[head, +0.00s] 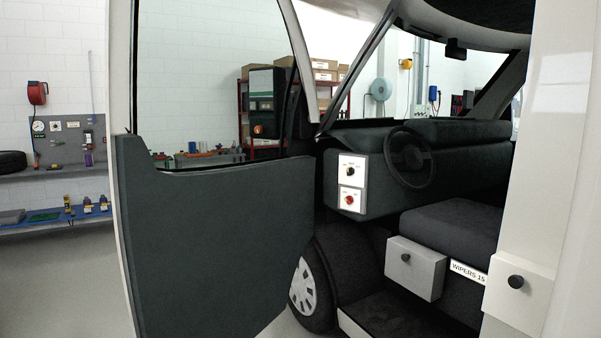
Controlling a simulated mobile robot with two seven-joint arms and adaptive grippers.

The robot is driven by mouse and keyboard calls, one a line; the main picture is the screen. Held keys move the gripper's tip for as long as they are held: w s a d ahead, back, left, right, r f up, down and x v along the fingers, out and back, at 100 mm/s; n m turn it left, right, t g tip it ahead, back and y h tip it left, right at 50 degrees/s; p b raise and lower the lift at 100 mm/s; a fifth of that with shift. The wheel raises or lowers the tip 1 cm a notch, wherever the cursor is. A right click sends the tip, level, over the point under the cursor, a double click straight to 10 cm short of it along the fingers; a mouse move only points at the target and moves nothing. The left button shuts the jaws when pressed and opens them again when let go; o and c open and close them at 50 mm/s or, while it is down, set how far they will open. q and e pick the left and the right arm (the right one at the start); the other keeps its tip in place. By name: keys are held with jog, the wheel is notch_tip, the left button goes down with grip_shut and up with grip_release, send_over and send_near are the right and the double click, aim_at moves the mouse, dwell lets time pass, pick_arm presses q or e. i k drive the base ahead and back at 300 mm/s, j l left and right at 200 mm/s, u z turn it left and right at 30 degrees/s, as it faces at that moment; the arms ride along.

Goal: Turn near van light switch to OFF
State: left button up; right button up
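A white switch plate (352,167) with a black rotary knob (350,171) is on the door-side end of the van's dark dashboard. A second white plate (351,200) with a red rotary knob (349,200) sits directly below it. The printing on both plates is too small to read, so I cannot tell which one is the light switch or what position either knob is in. Neither of my grippers is in view.
The van's open dark door (220,245) fills the left foreground. The steering wheel (409,158) is right of the plates, above the seat (452,228). White boxes with black knobs stand below (425,272) and at right (500,292). A label reads "WIPERS 15" (468,272).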

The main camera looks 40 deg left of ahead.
aim_at(351, 171)
jog(key=u, duration=1.15)
jog(key=i+j+z, duration=0.15)
jog(key=i, duration=1.35)
